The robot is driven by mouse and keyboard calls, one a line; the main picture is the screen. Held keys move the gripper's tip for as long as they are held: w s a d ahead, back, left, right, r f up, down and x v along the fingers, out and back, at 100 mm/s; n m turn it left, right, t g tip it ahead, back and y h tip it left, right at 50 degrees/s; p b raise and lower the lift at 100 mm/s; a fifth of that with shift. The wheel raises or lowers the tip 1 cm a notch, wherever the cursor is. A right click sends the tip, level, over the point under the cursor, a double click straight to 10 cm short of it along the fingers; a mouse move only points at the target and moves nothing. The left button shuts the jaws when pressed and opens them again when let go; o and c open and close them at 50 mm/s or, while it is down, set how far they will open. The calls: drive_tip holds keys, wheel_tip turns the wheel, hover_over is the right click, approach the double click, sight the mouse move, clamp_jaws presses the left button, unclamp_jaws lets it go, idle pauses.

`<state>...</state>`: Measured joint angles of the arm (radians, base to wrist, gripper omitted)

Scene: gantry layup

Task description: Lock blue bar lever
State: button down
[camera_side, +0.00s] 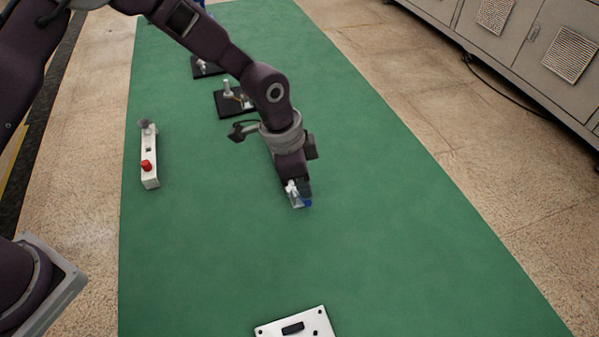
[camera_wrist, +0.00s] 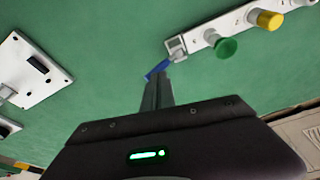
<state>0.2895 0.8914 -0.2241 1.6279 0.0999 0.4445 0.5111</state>
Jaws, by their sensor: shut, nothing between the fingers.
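A small blue lever (camera_wrist: 157,69) shows at the end of a white bar (camera_wrist: 240,27) in the wrist view, beside a grey-white bracket. The bar carries a green knob and a yellow knob. In the side view the blue piece (camera_side: 307,203) shows just beyond my fingertips, and my arm hides most of what lies behind it. My gripper (camera_side: 298,198) points down over the green mat. Its fingers (camera_wrist: 158,84) are shut together with nothing between them, their tips right by the blue lever. I cannot tell whether they touch it.
A white bar with a red knob (camera_side: 147,166) lies at the mat's left. A white plate with a black slot (camera_side: 275,331) is at the front edge. Black bases with white fittings (camera_side: 224,110) stand behind my arm. The right side of the green mat (camera_side: 420,240) is clear.

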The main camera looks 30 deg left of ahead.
sight(308, 203)
drive_tip(key=shift+s+d+f+t+y, duration=0.55)
drive_tip(key=shift+s+d+t+y, duration=0.2)
drive_tip(key=shift+t+y, duration=0.25)
drive_tip(key=shift+f, duration=0.25)
drive_tip(key=shift+s+d+f, duration=0.35)
drive_tip(key=shift+f, duration=0.1)
drive_tip(key=shift+w+a, duration=0.15)
drive_tip(key=shift+w+a+r, duration=0.15)
drive_tip(key=shift+w+a, duration=0.3)
